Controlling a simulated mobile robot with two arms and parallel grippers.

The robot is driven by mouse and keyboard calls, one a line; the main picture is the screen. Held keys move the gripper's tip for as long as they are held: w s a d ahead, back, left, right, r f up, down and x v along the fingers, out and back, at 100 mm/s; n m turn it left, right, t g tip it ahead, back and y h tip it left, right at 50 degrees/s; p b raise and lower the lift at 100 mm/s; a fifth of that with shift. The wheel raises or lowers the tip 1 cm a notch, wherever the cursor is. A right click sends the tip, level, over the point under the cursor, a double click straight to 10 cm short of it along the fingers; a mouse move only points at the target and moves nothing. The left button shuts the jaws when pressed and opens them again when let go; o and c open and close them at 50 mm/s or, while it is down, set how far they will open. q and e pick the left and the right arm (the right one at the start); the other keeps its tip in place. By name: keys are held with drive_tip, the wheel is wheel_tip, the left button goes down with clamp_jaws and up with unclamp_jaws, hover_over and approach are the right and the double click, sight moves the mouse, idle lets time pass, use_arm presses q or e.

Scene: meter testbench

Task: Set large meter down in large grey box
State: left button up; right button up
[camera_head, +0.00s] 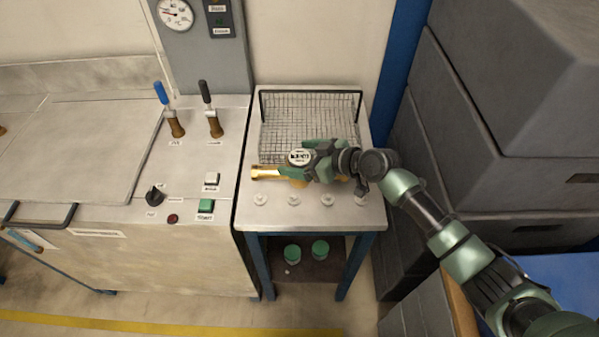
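The large meter (267,172) is a brass body with a round white dial, seen over the small metal table in front of the wire basket. My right gripper (308,157) comes in from the right and is shut on the meter, hiding part of its body. I cannot tell whether the meter touches the table or is slightly raised. Large grey boxes are stacked at the right; an upper one (515,75) and a lower one (530,190) show. Their insides are not visible. My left gripper is not in view.
The wire basket (310,105) stands at the back of the small table (320,218). Several round white fittings line its front. Two green-topped items (320,249) sit on the lower shelf. A test bench (100,240) with levers stands left, and a blue post (402,50) rises behind.

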clamp_jaws()
drive_tip(key=shift+w+r, duration=0.15)
drive_tip(key=shift+r, duration=0.1)
